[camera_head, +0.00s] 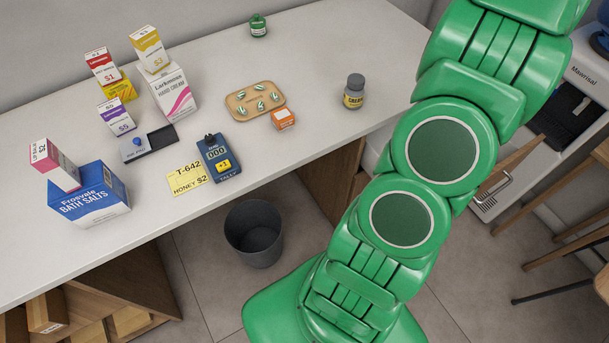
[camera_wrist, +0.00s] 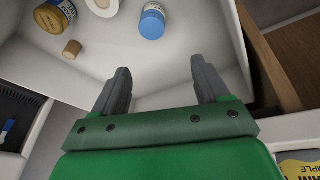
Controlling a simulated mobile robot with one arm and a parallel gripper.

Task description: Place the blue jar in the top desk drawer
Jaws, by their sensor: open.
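In the wrist view, a small blue jar (camera_wrist: 152,22) with a pale edge sits inside a white-walled drawer (camera_wrist: 210,30), near the top of the picture. My gripper (camera_wrist: 161,78) is open and empty, with its two dark fingers pointing toward the jar. The jar lies beyond the fingertips, apart from them. In the head view, a wooden drawer front (camera_head: 508,166) with a metal handle stands out at the right, partly behind my green arm. That view hides my gripper and the jar.
The drawer also holds a brown jar with a gold lid (camera_wrist: 50,15), a cork (camera_wrist: 72,48) and a white round item (camera_wrist: 102,6). A bin (camera_head: 254,232) stands below.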

